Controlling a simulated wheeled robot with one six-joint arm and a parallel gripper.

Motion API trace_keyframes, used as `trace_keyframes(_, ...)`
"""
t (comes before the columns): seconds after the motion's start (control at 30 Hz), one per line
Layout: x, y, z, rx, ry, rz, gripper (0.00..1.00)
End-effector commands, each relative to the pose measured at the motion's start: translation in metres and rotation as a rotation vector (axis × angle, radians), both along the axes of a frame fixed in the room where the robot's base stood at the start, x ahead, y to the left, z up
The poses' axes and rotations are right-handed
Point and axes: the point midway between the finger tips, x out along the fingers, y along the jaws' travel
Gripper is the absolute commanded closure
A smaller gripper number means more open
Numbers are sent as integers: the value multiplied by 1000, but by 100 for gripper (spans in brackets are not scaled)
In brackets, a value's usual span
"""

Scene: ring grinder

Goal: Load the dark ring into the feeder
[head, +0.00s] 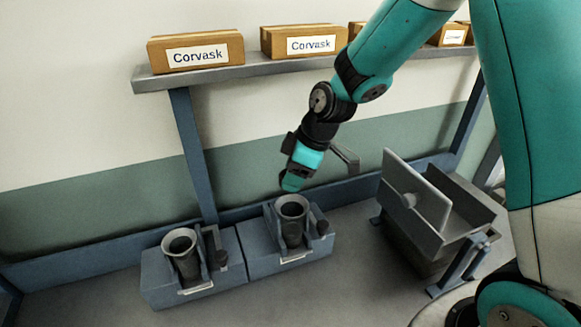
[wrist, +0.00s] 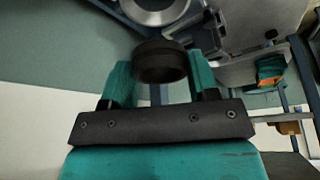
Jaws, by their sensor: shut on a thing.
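The dark ring (wrist: 160,62) is between the teal fingers of my gripper (wrist: 162,80) in the wrist view, and the gripper is shut on it. In the head view my gripper (head: 292,180) points down just above the right cup (head: 292,208), with a small gap to its rim; the ring cannot be made out there. This dark grey open cup stands on a blue block. A similar left cup (head: 180,243) stands on the block beside it. A round light metal rim (wrist: 155,12) shows beyond the ring in the wrist view. I cannot tell which part is the feeder.
A grey open bin (head: 465,212) with an upright plate (head: 415,203) with a knob stands at the right. A shelf (head: 240,72) with several Corvask boxes (head: 196,52) runs along the wall behind. Free bench surface lies in front of the cups.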

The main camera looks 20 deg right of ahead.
Motion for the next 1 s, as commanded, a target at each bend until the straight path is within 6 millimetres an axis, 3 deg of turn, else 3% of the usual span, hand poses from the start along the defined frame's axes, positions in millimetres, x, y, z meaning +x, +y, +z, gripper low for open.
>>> trace_keyframes(0.5, 0, 1, -46, 0, 0, 2, 72)
trace_keyframes(1.0, 0, 0, -50, 0, 0, 1, 72)
